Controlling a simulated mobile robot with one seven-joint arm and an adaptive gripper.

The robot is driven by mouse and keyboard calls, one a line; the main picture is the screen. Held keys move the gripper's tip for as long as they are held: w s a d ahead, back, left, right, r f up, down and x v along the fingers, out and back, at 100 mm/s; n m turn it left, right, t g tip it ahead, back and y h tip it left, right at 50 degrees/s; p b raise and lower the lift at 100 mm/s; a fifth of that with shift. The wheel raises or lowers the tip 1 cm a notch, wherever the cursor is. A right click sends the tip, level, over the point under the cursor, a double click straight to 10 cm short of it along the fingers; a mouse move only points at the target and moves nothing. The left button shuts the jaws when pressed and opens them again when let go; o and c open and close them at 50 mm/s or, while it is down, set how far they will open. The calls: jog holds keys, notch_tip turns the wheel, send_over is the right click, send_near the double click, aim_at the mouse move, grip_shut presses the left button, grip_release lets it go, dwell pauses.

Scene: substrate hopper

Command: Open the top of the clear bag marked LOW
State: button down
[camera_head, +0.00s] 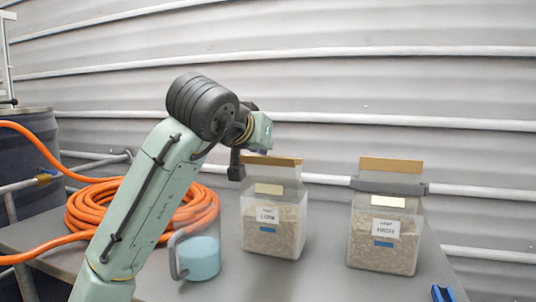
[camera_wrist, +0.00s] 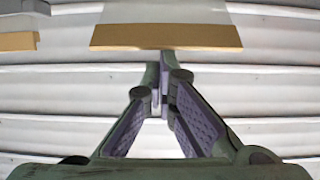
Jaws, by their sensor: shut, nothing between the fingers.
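The clear bag marked LOW (camera_head: 258,228) stands upright on the grey table, full of tan grain-like substrate. Its clear top rises to a tan strip (camera_head: 272,161), with no grey bar across it. That strip fills the upper middle of the wrist view (camera_wrist: 165,37). My gripper (camera_head: 237,172) is at the left end of the strip in the head view. In the wrist view my gripper (camera_wrist: 163,82) has its fingertips together and empty, just short of the strip's edge. I cannot tell whether they touch it. Whether the bag's mouth is open is unclear.
A second clear bag, seemingly marked HIGH (camera_head: 382,250), stands to the right with a grey bar (camera_head: 389,186) across its top. A clear jug of blue liquid (camera_head: 198,258) and a coiled orange hose (camera_head: 95,207) are left. A blue item (camera_head: 442,293) lies front right.

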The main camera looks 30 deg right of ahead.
jog(key=shift+s+a+f+t+h+b, duration=0.35)
jog(key=shift+s+a+b, duration=0.3)
jog(key=shift+b, duration=0.25)
jog(key=shift+s+a+f+t+h+b, duration=0.25)
jog(key=shift+s+a+f+h+b, duration=0.15)
jog(key=shift+a+b, duration=0.4)
jog(key=shift+d, duration=0.1)
